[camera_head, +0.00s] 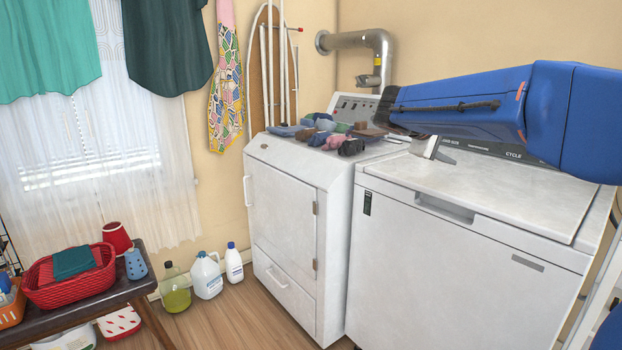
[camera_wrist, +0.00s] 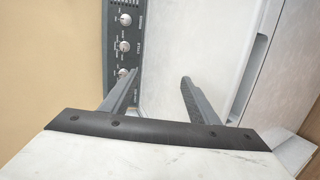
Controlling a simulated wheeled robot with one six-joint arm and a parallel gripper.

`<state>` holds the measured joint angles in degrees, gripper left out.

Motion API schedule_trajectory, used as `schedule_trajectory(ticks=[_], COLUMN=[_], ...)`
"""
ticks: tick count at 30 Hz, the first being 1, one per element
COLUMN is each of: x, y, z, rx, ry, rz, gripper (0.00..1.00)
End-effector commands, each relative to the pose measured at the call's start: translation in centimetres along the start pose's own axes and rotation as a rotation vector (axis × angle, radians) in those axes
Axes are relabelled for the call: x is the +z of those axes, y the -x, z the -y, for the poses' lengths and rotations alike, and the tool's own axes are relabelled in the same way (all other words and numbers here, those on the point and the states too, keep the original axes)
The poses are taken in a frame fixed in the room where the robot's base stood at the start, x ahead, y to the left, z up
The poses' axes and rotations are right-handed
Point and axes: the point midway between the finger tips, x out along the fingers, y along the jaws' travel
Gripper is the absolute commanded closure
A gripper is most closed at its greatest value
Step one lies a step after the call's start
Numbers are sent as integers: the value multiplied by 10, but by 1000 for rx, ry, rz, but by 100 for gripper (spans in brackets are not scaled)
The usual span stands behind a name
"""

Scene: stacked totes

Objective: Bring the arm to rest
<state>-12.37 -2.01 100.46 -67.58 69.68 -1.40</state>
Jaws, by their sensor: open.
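My arm, in a blue cover, reaches in from the right in the head view. My gripper (camera_head: 436,152) is over the back part of the white top-loading washer (camera_head: 450,270), in front of its control panel. In the wrist view my gripper (camera_wrist: 158,82) has its two grey fingers spread apart with nothing between them. Below the fingers are the washer's white top and the dark panel (camera_wrist: 124,30) with several knobs. I cannot tell the exact height of the fingers above the washer.
A white dryer (camera_head: 285,220) stands left of the washer, with several small folded cloth items (camera_head: 325,133) on top. A metal duct (camera_head: 365,40) rises behind. A dark bench (camera_head: 80,312) with a red basket (camera_head: 68,290) is at the left. Bottles (camera_head: 207,275) stand on the floor.

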Motion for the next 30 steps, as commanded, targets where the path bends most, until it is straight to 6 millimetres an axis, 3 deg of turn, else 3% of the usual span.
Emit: schedule_trajectory(ticks=[7,11,21,30], x=[45,81,178,242], y=[6,12,49,92], z=[33,64,174,276], rx=[-114,-210,-508,-753], ry=[-55,-104,-289,-484], rz=[-7,-12,-33,-50], gripper=[45,45,45,45])
